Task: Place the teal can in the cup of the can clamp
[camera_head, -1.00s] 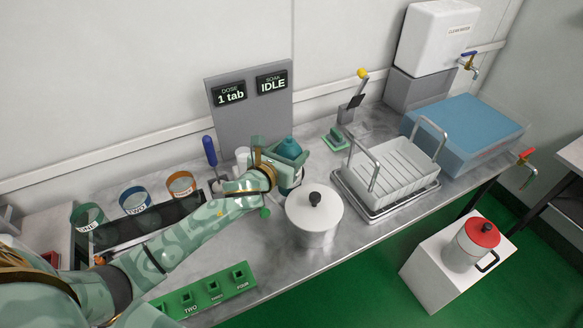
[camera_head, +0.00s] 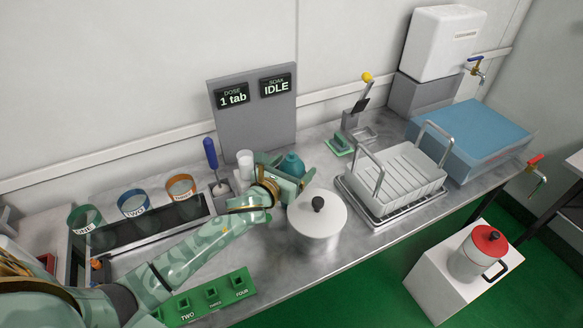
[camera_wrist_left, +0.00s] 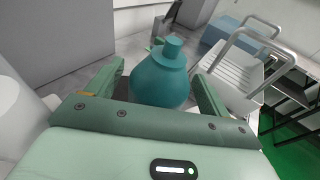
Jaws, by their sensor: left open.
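The teal can (camera_head: 292,165), round with a narrow neck, stands upright between the fingers of my left gripper (camera_head: 286,182). In the left wrist view the can (camera_wrist_left: 160,80) sits between the two open fingers (camera_wrist_left: 164,90), with a gap visible on each side. The can's base is hidden behind the gripper, so I cannot tell what it rests on. A grey stand with a yellow-knobbed lever (camera_head: 358,105) and a green-rimmed piece (camera_head: 339,144) at its foot may be the can clamp; I cannot confirm this. My right gripper is out of view.
A lidded pot (camera_head: 317,225) stands close to the right of my left gripper. White cups (camera_head: 245,163) and a blue-handled tool (camera_head: 211,155) stand left of it. A dish rack (camera_head: 405,172) is further right, and a green slotted block (camera_head: 212,297) lies at the front.

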